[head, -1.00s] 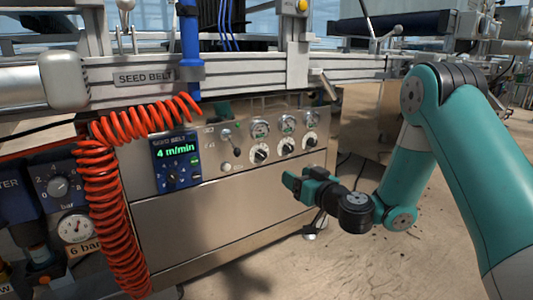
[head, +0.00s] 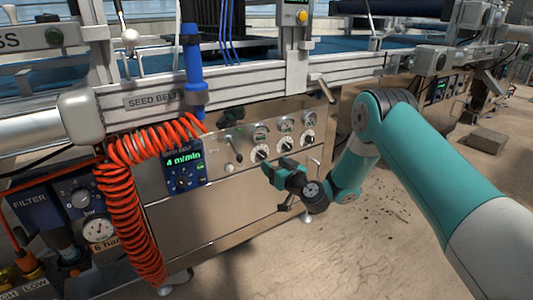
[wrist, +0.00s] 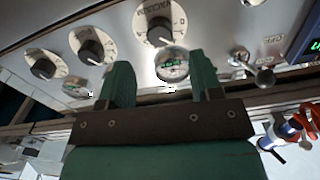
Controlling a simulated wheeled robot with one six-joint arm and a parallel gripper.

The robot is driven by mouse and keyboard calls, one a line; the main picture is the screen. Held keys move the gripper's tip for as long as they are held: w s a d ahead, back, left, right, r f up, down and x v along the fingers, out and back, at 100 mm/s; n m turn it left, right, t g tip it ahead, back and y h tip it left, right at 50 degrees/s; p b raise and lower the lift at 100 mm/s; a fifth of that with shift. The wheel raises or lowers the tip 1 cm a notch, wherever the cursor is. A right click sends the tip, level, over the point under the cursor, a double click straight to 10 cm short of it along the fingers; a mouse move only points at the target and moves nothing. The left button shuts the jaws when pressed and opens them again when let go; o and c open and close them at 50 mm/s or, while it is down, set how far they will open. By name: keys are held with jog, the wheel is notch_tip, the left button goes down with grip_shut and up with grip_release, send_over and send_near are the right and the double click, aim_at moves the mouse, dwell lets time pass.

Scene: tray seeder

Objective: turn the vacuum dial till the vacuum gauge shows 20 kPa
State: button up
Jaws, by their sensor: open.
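The vacuum dial (head: 261,153) is the leftmost of three black-and-white dials on the steel panel. In the wrist view the vacuum dial (wrist: 158,22), with part of its lettering readable, is at the top, beyond the fingertips. The vacuum gauge (head: 260,131) is a small round gauge above it; in the wrist view this gauge (wrist: 171,66) shows between the fingers. Its green marking shows, but its reading is too small to tell. My gripper (head: 276,166) is open and empty, in front of and slightly below the vacuum dial. The wrist view shows both fingers (wrist: 160,78) apart from the dial.
Two more dials (head: 285,145) with gauges sit to the right. A toggle lever (head: 236,154) and a blue seed belt display (head: 184,170) reading 4 m/min are to the left. A coiled red hose (head: 125,210) hangs farther left. The floor in front is mostly clear.

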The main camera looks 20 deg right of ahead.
aim_at(264, 156)
jog(key=shift+x, duration=2.5)
jog(key=c, duration=0.9)
